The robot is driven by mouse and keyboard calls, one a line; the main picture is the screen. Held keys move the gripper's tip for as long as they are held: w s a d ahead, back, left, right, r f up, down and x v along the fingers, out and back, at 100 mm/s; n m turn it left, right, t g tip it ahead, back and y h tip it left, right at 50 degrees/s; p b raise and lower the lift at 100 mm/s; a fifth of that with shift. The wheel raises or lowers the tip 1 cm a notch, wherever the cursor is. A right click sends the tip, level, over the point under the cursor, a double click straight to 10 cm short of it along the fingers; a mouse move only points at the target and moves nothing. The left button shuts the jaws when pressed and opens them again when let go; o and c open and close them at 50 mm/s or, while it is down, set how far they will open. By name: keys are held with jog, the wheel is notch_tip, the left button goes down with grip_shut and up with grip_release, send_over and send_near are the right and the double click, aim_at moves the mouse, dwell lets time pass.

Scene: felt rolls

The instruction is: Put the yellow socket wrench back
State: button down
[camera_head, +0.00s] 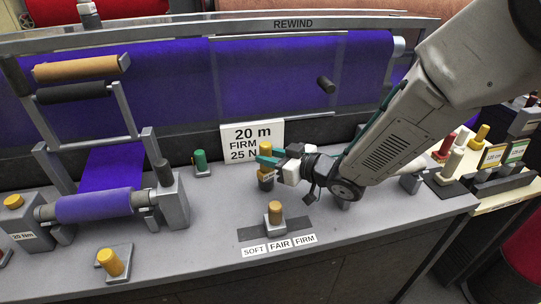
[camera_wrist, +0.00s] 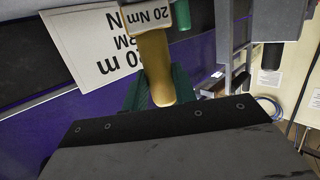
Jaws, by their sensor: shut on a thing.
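A yellow handle (camera_head: 265,147), which looks like the yellow socket wrench, stands upright between the teal fingers of my gripper (camera_head: 268,158), near the front of the sign. My gripper is shut on it. The wrist view shows the yellow handle (camera_wrist: 155,65) between the green fingers, with a block labelled "20 Nm" (camera_wrist: 150,14) at its far end. In the head view a dark labelled part (camera_head: 266,182) is below the fingers. I cannot tell whether it touches the bench.
A "20 m FIRM 25 N" sign (camera_head: 252,136) stands behind. A green peg (camera_head: 201,160) is to the left, and a selector (camera_head: 275,213) above SOFT, FAIR, FIRM labels is in front. A rack (camera_head: 490,180) is at right.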

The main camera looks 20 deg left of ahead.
jog(key=shift+f, duration=0.5)
dwell(0.3)
jog(key=c, duration=1)
grip_release()
jog(key=shift+c, duration=0.2)
jog(key=shift+d, duration=0.1)
jog(key=v, duration=0.7)
jog(key=shift+d, duration=0.25)
jog(key=shift+s, duration=0.1)
